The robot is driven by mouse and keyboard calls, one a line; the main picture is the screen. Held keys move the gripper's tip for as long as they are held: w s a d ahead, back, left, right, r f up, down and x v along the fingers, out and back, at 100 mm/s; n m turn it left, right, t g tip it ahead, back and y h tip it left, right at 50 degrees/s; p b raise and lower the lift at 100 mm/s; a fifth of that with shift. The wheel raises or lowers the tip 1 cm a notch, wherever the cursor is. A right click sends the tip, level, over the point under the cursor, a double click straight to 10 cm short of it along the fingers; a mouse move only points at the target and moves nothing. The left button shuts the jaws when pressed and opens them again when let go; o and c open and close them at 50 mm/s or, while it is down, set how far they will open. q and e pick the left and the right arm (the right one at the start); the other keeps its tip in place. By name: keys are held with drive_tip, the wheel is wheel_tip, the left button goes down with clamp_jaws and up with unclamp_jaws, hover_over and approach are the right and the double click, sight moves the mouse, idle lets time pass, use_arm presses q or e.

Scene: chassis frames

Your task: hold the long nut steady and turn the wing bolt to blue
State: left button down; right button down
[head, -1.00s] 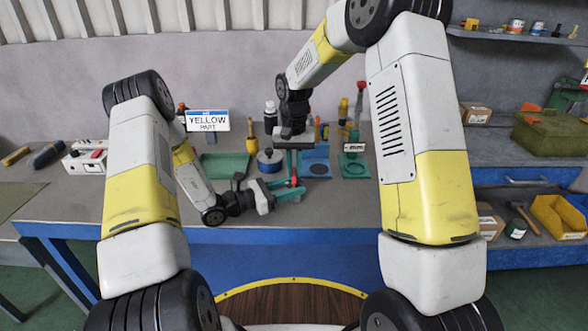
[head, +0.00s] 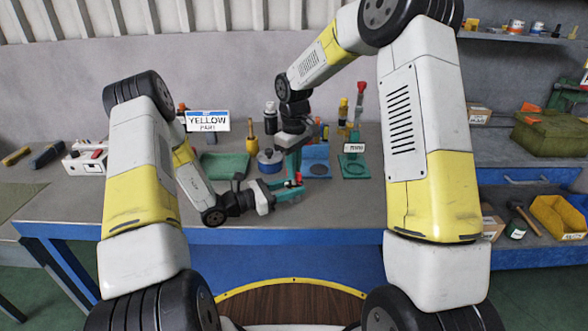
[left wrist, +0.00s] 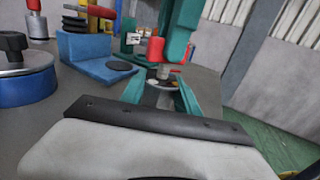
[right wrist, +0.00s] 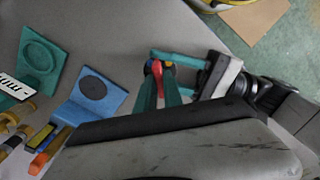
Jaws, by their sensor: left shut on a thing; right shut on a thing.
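The wing bolt (left wrist: 156,49) shows red above a small disc with coloured patches (left wrist: 163,85). Its red part also shows in the right wrist view (right wrist: 156,68) and small in the head view (head: 299,178). My right gripper (right wrist: 157,88) comes from above and is shut on the wing bolt, its teal fingers slanted. My left gripper (head: 292,189) lies low over the bench front, its teal fingers pointing right, shut on the long nut. The nut is mostly hidden between the fingers, under the disc. I cannot tell which colour the bolt points to.
A blue pot (head: 270,160), a blue stand (head: 316,165) and a green stand (head: 354,166) are behind the grippers. The front of the bench is clear.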

drive_tip(key=n, duration=0.6)
drive_tip(key=shift+d+f, duration=0.15)
drive_tip(key=shift+f, duration=0.05)
drive_tip(key=shift+n, duration=0.4)
drive_tip(key=c, duration=1.5)
unclamp_jaws()
drive_tip(key=shift+o, duration=0.2)
drive_tip(key=shift+r, duration=0.1)
wheel_tip(320, 180, up, 12)
